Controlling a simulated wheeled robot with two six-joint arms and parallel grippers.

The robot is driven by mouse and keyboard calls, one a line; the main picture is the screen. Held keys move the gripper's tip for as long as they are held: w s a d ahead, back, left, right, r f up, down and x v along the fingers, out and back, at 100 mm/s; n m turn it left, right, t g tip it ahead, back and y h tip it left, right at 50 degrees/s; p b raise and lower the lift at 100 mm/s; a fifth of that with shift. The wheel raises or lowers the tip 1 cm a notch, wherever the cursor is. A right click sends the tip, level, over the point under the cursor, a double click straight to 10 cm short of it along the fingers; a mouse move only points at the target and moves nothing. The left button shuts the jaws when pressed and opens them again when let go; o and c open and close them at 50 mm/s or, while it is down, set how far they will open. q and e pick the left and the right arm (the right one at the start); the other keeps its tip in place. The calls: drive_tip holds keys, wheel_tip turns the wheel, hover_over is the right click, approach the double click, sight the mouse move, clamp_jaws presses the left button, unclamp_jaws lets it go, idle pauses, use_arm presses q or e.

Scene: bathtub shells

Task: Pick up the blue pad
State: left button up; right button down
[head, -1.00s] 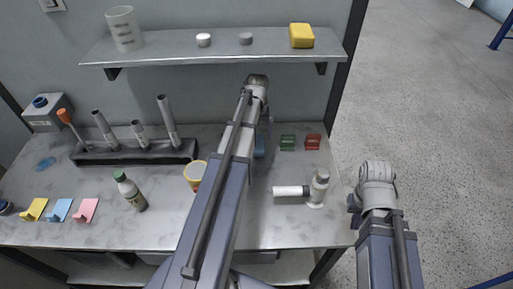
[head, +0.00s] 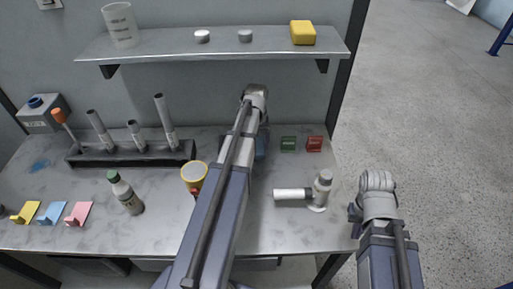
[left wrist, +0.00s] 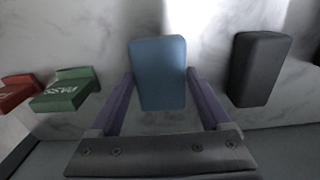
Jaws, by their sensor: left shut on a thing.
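The blue pad (left wrist: 158,72) is a rounded block between the two purple fingers of my left gripper (left wrist: 160,90) in the left wrist view. The gripper is shut on it, with a finger at each side. In the head view only a sliver of the blue pad (head: 261,146) shows beside my left arm, near the back of the counter. Whether the pad touches the counter is hard to tell. My right gripper (head: 356,212) is off the counter's right edge, and its fingers are too hidden to judge.
A dark block (left wrist: 260,68) stands beside the pad. A green block (head: 288,144) and a red block (head: 315,144) are to the right. The shelf (head: 215,45) hangs above the back.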

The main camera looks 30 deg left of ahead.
use_arm(q)
drive_tip(key=c, duration=0.4)
drive_tip(key=shift+r, duration=0.15)
drive_tip(key=shift+c, duration=0.2)
use_arm(e)
drive_tip(key=shift+r, duration=0.2)
